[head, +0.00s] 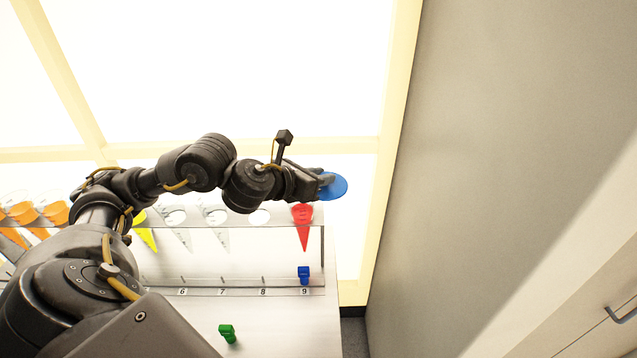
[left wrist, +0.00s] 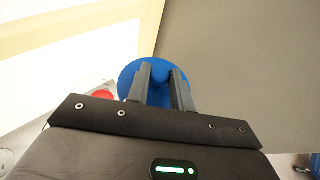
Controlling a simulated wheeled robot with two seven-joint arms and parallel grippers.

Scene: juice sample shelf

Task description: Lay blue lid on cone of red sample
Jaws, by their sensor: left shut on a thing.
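The blue lid (head: 335,187) is a flat round disc at the tip of my left gripper (head: 322,184). The gripper is shut on it. In the left wrist view the blue lid (left wrist: 150,68) shows beyond and between the two fingers (left wrist: 160,82). The red sample (head: 303,228) is a cone hanging point down in the shelf at slot 9. The held lid is up and to the right of the red cone in the head view, apart from it in the picture. Part of the red sample (left wrist: 102,97) shows left of the fingers in the left wrist view. My right gripper is not in view.
The clear shelf (head: 280,237) holds yellow and orange cones to the left, partly behind my arm, and clear cones at the middle slots. A blue block (head: 304,274) sits below the red cone. A green block (head: 228,333) is on the white counter (head: 285,330). A grey wall (head: 480,180) stands at right.

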